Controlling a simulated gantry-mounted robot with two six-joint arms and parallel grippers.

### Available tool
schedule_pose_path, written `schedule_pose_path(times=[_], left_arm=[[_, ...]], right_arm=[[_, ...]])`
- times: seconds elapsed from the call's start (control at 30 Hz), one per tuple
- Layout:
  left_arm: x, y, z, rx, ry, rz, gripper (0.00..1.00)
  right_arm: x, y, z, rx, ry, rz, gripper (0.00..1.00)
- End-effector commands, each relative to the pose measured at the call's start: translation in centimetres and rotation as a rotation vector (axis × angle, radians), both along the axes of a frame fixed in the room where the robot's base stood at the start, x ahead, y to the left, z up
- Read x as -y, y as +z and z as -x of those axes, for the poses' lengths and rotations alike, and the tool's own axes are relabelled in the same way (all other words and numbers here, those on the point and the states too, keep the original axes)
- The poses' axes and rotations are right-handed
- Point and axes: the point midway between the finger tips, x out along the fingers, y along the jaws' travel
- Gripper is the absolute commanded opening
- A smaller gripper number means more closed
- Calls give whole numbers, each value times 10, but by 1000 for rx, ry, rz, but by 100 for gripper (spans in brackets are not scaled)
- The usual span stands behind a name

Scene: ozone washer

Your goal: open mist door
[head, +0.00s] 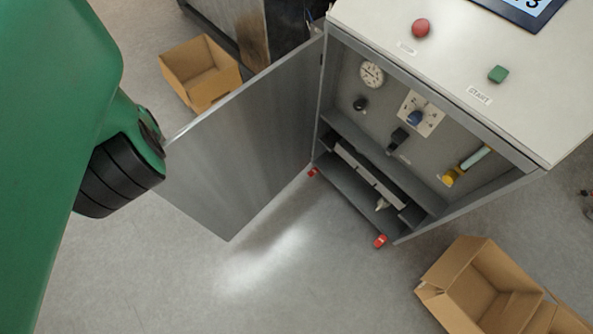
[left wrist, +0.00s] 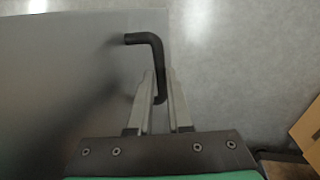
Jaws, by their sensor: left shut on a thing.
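The grey mist door (head: 245,135) stands swung wide open from the cabinet, hinged at the cabinet's left side. It also shows in the left wrist view (left wrist: 60,80). A black bent handle (left wrist: 145,42) sits near the door's edge. My left gripper (left wrist: 160,86) is shut on the handle, with one finger on each side of it. In the head view my green left arm is at the left by the door's outer edge, and the gripper and handle are hidden there. My right gripper is in neither view.
The open cabinet (head: 432,140) shows a round gauge (head: 371,74), a blue knob (head: 415,118) and a yellow-handled valve (head: 449,178). Cardboard boxes stand behind the door (head: 201,70) and at the lower right (head: 470,290). The floor in front is clear.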

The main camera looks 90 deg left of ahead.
Motion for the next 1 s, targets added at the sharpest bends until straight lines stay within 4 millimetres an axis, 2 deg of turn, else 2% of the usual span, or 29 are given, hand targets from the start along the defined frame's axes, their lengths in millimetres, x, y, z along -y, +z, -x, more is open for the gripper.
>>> schedule_pose_path(times=[0.37,0.4,0.53,0.83,1.0], left_arm=[[-1,1,-1,2,-7,1,0],[-1,1,-1,2,-7,1,24],[-1,1,-1,1,-6,1,47],[-1,3,-1,1,-6,1,47],[-5,27,3,-1,-5,-1,47]], right_arm=[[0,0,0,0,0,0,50],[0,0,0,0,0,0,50],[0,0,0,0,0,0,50],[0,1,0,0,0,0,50],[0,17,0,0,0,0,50]])
